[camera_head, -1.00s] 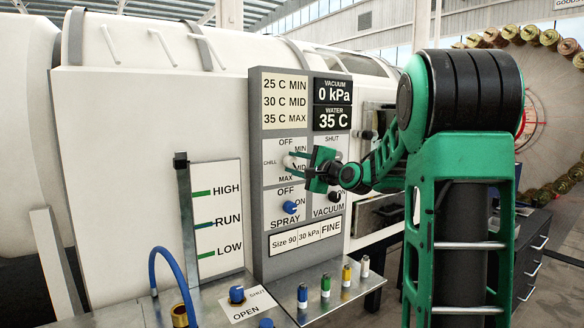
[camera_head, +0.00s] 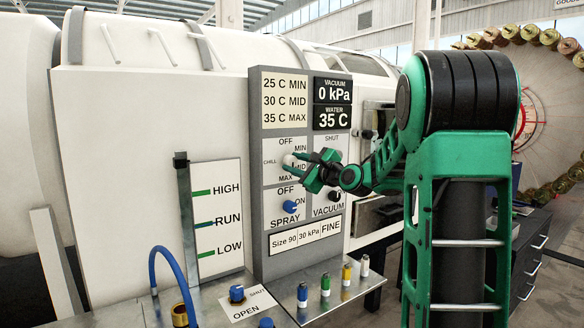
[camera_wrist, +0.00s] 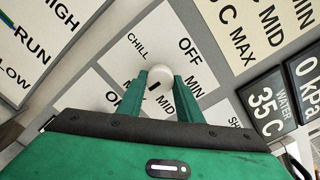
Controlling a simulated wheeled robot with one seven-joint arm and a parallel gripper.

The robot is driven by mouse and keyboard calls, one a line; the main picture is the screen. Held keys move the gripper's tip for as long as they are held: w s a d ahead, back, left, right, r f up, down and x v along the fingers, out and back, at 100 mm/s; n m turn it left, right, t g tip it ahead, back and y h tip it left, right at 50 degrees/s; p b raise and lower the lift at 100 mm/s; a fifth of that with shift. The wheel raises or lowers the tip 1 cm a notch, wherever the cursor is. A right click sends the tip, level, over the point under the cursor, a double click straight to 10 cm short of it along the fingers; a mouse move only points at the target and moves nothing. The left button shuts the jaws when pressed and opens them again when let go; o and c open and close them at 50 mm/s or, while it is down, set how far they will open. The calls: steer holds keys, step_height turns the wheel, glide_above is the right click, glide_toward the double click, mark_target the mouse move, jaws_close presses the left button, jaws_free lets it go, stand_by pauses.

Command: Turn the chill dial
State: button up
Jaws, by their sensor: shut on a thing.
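The chill dial (camera_head: 289,160) is a small white knob on the grey control panel, with OFF, MIN, MID and MAX printed around it. In the wrist view the dial (camera_wrist: 153,78) sits between my two green fingertips, with a dark mark on its face. My gripper (camera_head: 299,164) is shut on the dial, and it shows rolled relative to the panel in the wrist view (camera_wrist: 160,90). In the wrist view the dark mark lies toward the MID side; the exact setting is hard to tell. The gripper covers part of the printing.
A blue spray knob (camera_head: 290,207) sits just below the dial, and a dark vacuum knob (camera_head: 335,195) is at lower right. The water display (camera_head: 332,117) reads 35 C. Several coloured small bottles (camera_head: 325,286) stand on the ledge below.

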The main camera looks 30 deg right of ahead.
steer(key=shift+f, duration=0.35)
steer(key=o, duration=1)
steer(key=shift+o, duration=0.2)
steer(key=shift+r, duration=0.15)
steer(key=s, duration=1)
steer(key=shift+s+d, duration=0.3)
steer(key=shift+d, duration=0.05)
